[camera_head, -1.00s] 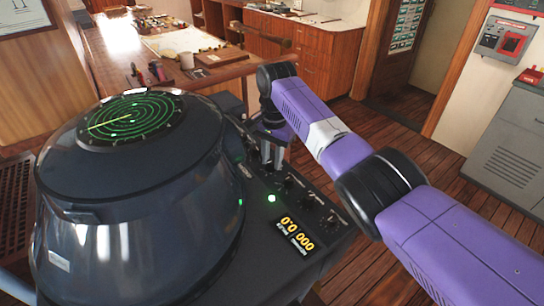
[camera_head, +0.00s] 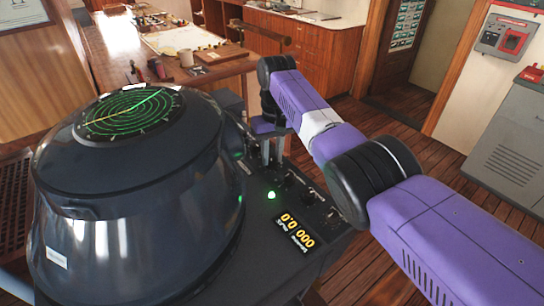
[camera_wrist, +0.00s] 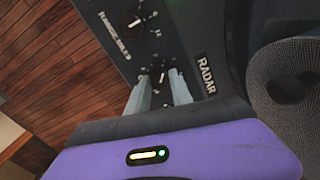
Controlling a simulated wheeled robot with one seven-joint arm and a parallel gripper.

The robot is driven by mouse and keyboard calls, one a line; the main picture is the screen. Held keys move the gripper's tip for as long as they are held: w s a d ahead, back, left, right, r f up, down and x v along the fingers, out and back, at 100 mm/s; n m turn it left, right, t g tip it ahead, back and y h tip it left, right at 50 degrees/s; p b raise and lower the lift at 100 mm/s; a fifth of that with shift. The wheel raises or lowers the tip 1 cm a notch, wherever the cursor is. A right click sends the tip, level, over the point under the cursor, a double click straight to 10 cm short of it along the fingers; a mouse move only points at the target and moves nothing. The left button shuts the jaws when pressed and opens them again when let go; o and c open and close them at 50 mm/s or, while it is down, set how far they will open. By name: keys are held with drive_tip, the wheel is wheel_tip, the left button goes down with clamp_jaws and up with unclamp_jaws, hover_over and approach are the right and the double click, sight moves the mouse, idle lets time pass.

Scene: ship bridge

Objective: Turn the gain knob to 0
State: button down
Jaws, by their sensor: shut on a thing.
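My gripper (camera_head: 272,153) points down at the radar console (camera_head: 262,215), beside the radar dome. In the wrist view its two grey fingers (camera_wrist: 159,76) stand on either side of a small dark knob with a white pointer mark and are shut on it. The label of this knob is not readable, so I cannot confirm that it is the gain knob. A second knob (camera_wrist: 134,22) with a white pointer shows farther up, near the lettering "RANGE MILES". More knobs (camera_head: 308,198) sit on the console front, right of my gripper in the head view.
The dark radar dome (camera_head: 135,200) with a green screen (camera_head: 130,112) stands close on the left. A wooden chart table (camera_head: 215,72) stands behind. Open floor lies to the right.

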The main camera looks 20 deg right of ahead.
drive_tip(key=n+b, duration=0.1)
drive_tip(key=n, duration=0.3)
drive_tip(key=shift+n, duration=0.3)
drive_tip(key=n+b, duration=0.1)
drive_tip(key=n, duration=0.3)
drive_tip(key=shift+w+n+b, duration=0.1)
drive_tip(key=shift+n+b, duration=0.2)
drive_tip(key=n, duration=0.4)
drive_tip(key=shift+a+g+b, duration=0.1)
drive_tip(key=shift+g+b, duration=0.2)
drive_tip(key=shift+b, duration=0.1)
drive_tip(key=shift+n+h, duration=0.3)
drive_tip(key=shift+n, duration=1.6)
drive_tip(key=c, duration=1.1)
unclamp_jaws()
drive_tip(key=shift+c, duration=0.2)
drive_tip(key=shift+r, duration=0.1)
